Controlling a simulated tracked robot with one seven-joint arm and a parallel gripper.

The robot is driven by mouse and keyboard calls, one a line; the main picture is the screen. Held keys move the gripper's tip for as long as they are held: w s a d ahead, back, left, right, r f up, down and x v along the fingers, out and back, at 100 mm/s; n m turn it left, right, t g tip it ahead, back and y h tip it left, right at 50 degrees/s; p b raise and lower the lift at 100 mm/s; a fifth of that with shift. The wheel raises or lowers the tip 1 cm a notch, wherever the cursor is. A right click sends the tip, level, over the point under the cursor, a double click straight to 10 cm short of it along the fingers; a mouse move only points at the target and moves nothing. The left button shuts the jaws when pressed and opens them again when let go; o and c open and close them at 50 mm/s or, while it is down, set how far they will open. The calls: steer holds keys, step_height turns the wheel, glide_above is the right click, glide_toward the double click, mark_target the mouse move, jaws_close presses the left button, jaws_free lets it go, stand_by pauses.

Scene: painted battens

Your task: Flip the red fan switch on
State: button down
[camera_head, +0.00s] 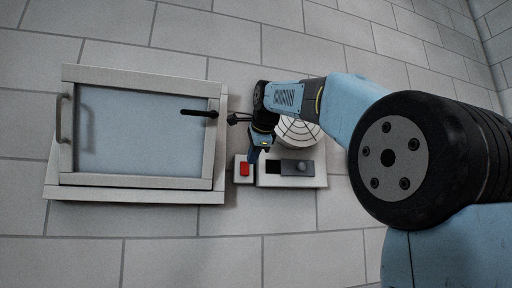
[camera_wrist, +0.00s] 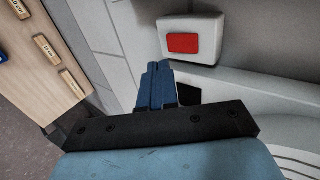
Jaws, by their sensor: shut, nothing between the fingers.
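The red switch (camera_head: 244,169) is a small red rocker on a white box mounted on the wall, left of the fan's base panel. In the wrist view the red switch (camera_wrist: 183,43) is just beyond my fingertips, slightly to the right. My gripper (camera_head: 252,160) is shut and empty, with its blue fingers close to the upper right of the switch. The wrist view shows the shut gripper (camera_wrist: 159,66) apart from the red face in the picture. I cannot tell which way the rocker is tilted. The round fan grille (camera_head: 298,131) is partly hidden behind my arm.
A framed pale blue door (camera_head: 140,130) with a side handle (camera_head: 64,118) and a dark lever (camera_head: 198,113) lies left of the switch. The wall below is clear.

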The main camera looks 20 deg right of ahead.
mark_target(245, 168)
steer(key=x, duration=0.3)
steer(key=r+x, duration=0.1)
steer(key=x, duration=0.1)
steer(key=shift+w, duration=0.35)
steer(key=shift+w+f, duration=0.1)
steer(key=shift+w, duration=0.55)
steer(key=shift+d, duration=0.1)
steer(key=shift+w, duration=0.1)
steer(key=shift+r, duration=0.8)
